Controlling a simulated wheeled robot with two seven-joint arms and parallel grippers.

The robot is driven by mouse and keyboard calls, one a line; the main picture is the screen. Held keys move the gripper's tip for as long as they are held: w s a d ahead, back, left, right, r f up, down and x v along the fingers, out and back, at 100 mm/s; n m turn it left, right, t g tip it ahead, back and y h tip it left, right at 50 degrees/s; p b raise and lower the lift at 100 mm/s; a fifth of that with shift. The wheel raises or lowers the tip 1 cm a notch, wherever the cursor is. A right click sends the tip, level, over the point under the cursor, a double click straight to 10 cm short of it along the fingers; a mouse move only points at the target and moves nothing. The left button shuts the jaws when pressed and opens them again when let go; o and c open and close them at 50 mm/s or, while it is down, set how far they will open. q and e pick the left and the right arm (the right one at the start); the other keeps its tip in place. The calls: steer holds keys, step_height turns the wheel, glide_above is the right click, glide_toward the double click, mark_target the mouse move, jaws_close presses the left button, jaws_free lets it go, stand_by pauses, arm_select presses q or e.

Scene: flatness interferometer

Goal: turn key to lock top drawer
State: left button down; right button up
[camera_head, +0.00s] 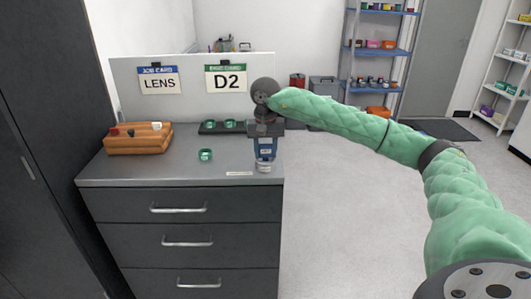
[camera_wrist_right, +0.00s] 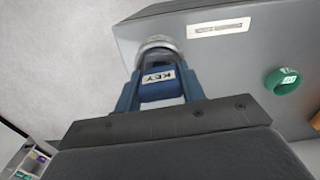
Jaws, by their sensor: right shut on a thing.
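The key is a blue piece with a white KEY label (camera_wrist_right: 158,78). It sits at a round metal lock collar (camera_wrist_right: 157,46) on the cabinet top, near the right front corner. My right gripper (camera_head: 265,157) points down there and is shut on the key; in the right wrist view its fingers (camera_wrist_right: 160,92) flank the key. The grip hides part of the key and lock. The top drawer (camera_head: 178,205) looks closed, flush with the drawers below it. My left gripper is not in view.
A green ring (camera_head: 205,155) lies left of the lock on the cabinet top (camera_head: 180,172). Behind it is a dark tray (camera_head: 208,128) with green pieces. An orange rack (camera_head: 138,139) stands at the left. A board with LENS and D2 cards rises behind. Open floor lies right of the cabinet.

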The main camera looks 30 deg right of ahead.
steer(key=o, duration=1.1)
steer(key=shift+c, duration=0.2)
steer(key=shift+r, duration=0.1)
step_height(320, 180, up, 8)
steer(key=shift+f+b, duration=0.2)
steer(key=shift+b, duration=0.35)
step_height(320, 180, up, 8)
steer(key=p, duration=0.3)
steer(key=shift+p, duration=0.4)
